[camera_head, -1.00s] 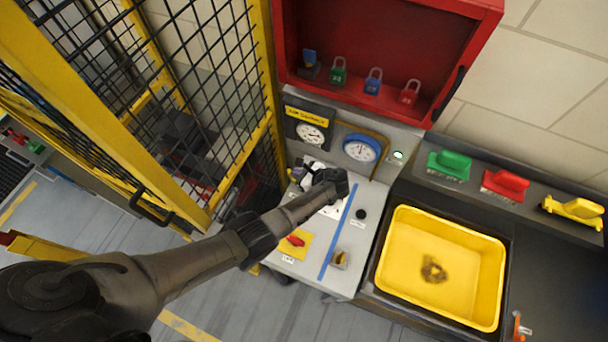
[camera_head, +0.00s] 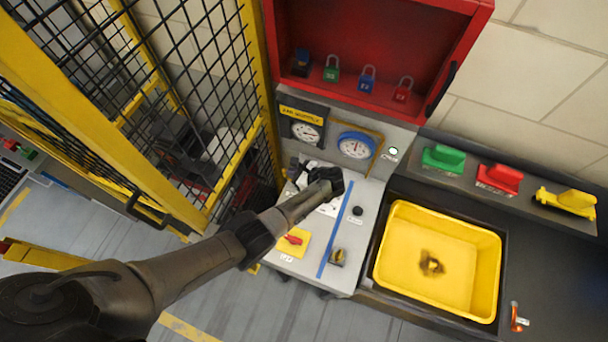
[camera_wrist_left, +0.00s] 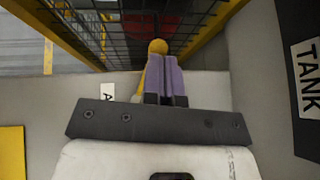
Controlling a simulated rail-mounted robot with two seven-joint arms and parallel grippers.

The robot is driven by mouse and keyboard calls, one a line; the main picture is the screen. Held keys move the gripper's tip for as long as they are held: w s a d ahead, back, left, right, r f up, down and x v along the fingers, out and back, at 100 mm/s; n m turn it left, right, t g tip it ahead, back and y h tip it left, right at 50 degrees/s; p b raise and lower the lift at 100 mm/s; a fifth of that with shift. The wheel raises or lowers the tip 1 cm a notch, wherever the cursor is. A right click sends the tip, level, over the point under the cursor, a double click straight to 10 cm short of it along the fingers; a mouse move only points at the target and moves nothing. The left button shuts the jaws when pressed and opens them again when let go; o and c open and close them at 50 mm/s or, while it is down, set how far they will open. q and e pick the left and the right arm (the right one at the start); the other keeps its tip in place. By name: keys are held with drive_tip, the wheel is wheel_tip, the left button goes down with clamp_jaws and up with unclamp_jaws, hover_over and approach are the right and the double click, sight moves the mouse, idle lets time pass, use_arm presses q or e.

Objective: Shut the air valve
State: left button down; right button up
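My left gripper (camera_head: 296,178) is over the back left part of the grey control panel (camera_head: 318,258), below the AIR SUPPLY sign (camera_head: 306,114); my wrist hides part of that spot. In the left wrist view its two purple fingers (camera_wrist_left: 167,75) lie side by side with only a thin seam between them. A yellow lever with a round knob (camera_wrist_left: 157,46) shows at their tips and along their left side. It looks like the air valve's handle. It is beside the fingers, not between them; I cannot tell whether they touch. My right gripper is not in view.
Gauges (camera_head: 355,145) stand behind. A yellow mesh fence (camera_head: 262,60) borders the left; a yellow tub (camera_head: 385,275) is at right.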

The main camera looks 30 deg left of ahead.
use_arm(q)
drive_tip(key=shift+s+a+f, duration=0.1)
drive_tip(key=shift+s+f, duration=0.05)
drive_tip(key=shift+s, duration=0.1)
idle(0.7)
drive_tip(key=shift+s+d+p, duration=0.2)
drive_tip(key=shift+d+p, duration=0.1)
drive_tip(key=shift+d, duration=0.3)
drive_tip(key=shift+w+d, duration=0.25)
drive_tip(key=shift+d, duration=0.25)
drive_tip(key=d+b, duration=0.1)
drive_tip(key=w+d, duration=0.1)
drive_tip(key=shift+d+b, duration=0.3)
drive_tip(key=shift+b, duration=0.05)
drive_tip(key=w+d+r, duration=0.1)
drive_tip(key=d, duration=0.1)
drive_tip(key=w+d+r+b, duration=0.1)
drive_tip(key=d+r, duration=0.1)
drive_tip(key=w+d+r, duration=0.1)
drive_tip(key=d, duration=0.2)
drive_tip(key=shift+r+b, duration=0.25)
drive_tip(key=shift+b, duration=0.05)
drive_tip(key=shift+w+d+r, duration=0.15)
drive_tip(key=shift+d+r, duration=0.3)
drive_tip(key=shift+d, duration=0.05)
